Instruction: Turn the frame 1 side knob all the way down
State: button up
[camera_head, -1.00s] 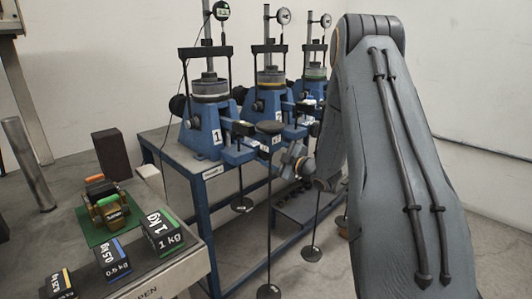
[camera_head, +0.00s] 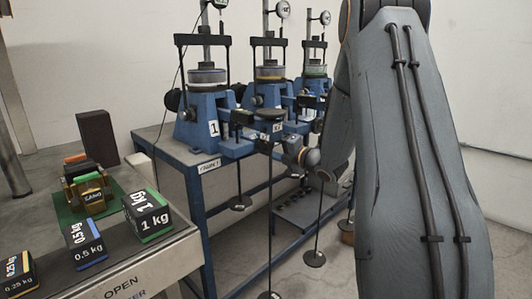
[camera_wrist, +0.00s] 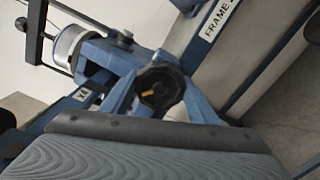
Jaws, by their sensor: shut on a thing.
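A black knob (camera_wrist: 160,87) with an orange mark sits on a blue frame in the middle of the wrist view. Frame 1 (camera_head: 193,127), blue with a "1" label, stands nearest on the bench in the head view. My gripper (camera_wrist: 165,128) shows in the wrist view as a wide, ribbed grey finger with a dark edge, just below the knob. It is shut, and the knob stands at its tip; the contact itself is hidden. In the head view my arm reaches in from the right, and the fingertips cannot be made out.
Two similar frames, including frame 2 (camera_head: 265,95), stand behind frame 1 on the blue bench. Thin hanger rods with round bases (camera_head: 313,257) hang in front. Weights, including a 1 kg block (camera_head: 148,215), stand on a side table at left. Floor shows beyond the bench.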

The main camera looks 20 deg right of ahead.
jog(key=o, duration=1.4)
jog(key=shift+w+a+p, duration=0.15)
jog(key=shift+a+p, duration=0.15)
jog(key=shift+a, duration=0.05)
jog(key=shift+o, duration=0.2)
jog(key=shift+s+d, duration=0.3)
jog(key=shift+d, duration=0.05)
jog(key=shift+p+v, duration=0.4)
jog(key=shift+v, duration=2.35)
